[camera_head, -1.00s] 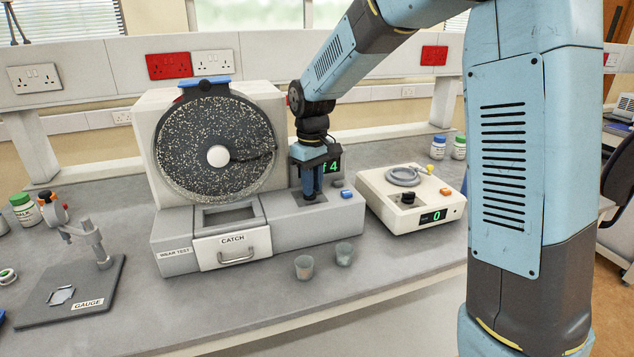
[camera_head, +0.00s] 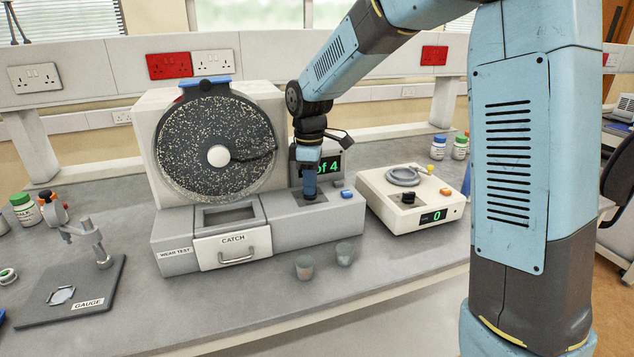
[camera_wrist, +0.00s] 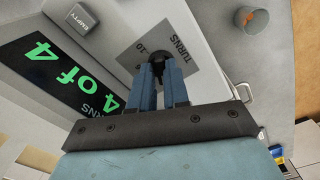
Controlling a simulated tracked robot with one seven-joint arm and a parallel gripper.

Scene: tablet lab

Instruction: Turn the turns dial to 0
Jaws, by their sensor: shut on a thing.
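The turns dial (camera_wrist: 158,58) is a dark knob on a grey plate marked TURNS on the wear test machine (camera_head: 283,232). My gripper (camera_head: 309,193) points down onto the dial and is shut on it; it also shows in the wrist view (camera_wrist: 166,68). The fingers hide most of the dial and its pointer. The machine's display (camera_wrist: 58,75) reads "4 of 4" in green in the wrist view; in the head view my wrist covers part of it.
A white device with a green 0 display (camera_head: 408,207) stands to the right. A gauge stand (camera_head: 70,285) is at the left.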

